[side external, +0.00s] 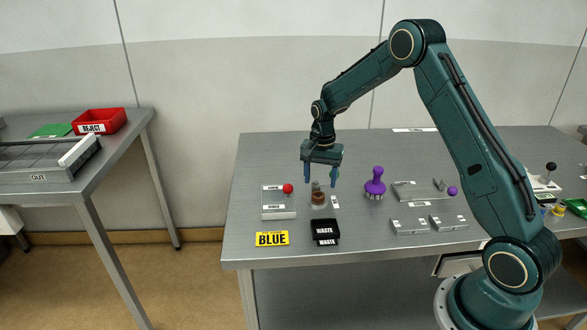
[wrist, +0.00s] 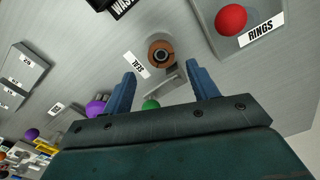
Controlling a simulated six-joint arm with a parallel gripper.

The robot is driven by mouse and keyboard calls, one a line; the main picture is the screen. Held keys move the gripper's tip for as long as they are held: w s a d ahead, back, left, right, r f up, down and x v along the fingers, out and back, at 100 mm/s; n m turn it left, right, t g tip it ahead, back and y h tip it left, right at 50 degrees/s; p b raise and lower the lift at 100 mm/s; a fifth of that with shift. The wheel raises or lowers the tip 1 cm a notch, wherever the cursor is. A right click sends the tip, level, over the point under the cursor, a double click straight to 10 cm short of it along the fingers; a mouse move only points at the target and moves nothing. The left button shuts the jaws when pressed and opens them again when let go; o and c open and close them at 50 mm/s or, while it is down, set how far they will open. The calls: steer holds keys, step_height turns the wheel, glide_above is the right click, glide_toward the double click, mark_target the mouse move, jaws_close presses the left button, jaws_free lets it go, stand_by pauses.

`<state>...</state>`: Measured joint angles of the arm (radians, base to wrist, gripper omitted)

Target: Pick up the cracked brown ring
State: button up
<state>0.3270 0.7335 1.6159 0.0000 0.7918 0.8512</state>
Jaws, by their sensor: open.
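The brown ring (wrist: 160,46) lies around a small post beside a "SEAL" label in the wrist view. It also shows as a small brown band (side external: 318,198) on the bench in the side view.
A grey "RINGS" tray (side external: 279,213) with a red ball (side external: 288,188) stands close left of the ring. A purple knobbed object (side external: 375,183) stands to the right.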

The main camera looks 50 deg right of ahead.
mark_target(318, 196)
steer(key=shift+w+f, duration=0.1)
steer(key=shift+f, duration=2.2)
steer(key=shift+c, duration=0.5)
steer(key=c, duration=1)
